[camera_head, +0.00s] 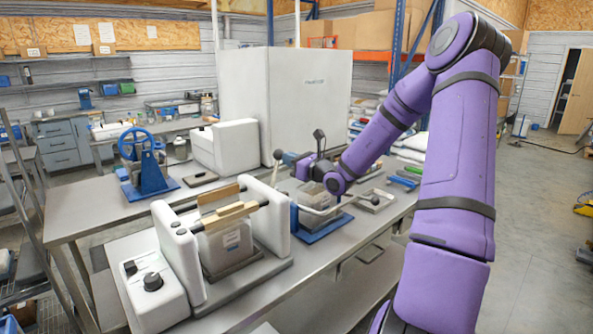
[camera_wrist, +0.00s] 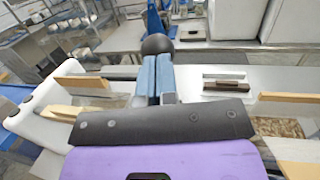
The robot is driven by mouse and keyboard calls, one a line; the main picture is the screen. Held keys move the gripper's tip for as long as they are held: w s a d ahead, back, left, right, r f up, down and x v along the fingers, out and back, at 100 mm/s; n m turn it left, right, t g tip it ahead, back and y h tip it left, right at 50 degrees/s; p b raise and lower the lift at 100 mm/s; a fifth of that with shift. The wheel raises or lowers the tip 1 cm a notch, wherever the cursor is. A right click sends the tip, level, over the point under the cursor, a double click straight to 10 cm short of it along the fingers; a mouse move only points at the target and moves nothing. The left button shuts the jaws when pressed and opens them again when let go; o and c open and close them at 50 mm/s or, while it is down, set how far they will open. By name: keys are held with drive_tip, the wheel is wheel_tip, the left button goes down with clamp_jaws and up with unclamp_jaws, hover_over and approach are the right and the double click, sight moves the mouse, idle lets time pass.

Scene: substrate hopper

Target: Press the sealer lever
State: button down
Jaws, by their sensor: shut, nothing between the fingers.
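The sealer (camera_head: 176,250) stands on the near bench, with two white end panels, wooden bars and a labelled bag (camera_head: 228,245) between them. A lever with a dark ball knob (camera_head: 278,154) rises on a light rod beyond its far panel. My gripper (camera_head: 288,157) is shut and empty, reaching from the right with its fingertips close beside the knob. In the wrist view the blue fingers (camera_wrist: 157,62) point at the dark knob (camera_wrist: 158,44), which lies right at their tips. Contact cannot be told. The lever's rod is hidden there behind the fingers.
A blue handwheel device (camera_head: 146,172) and a white machine (camera_head: 225,146) stand behind the sealer. A small tray (camera_head: 376,204) lies to the right. Open floor (camera_head: 540,230) lies at the right.

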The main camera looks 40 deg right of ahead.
drive_tip(key=w+g, duration=0.1)
drive_tip(key=w+r, duration=0.1)
drive_tip(key=w, duration=0.1)
drive_tip(key=w+r+g, duration=0.1)
drive_tip(key=w, duration=0.1)
drive_tip(key=shift+w+a+g+h, duration=0.15)
drive_tip(key=shift+g+h, duration=0.15)
drive_tip(key=shift+w+r, duration=0.3)
drive_tip(key=shift+w, duration=0.45)
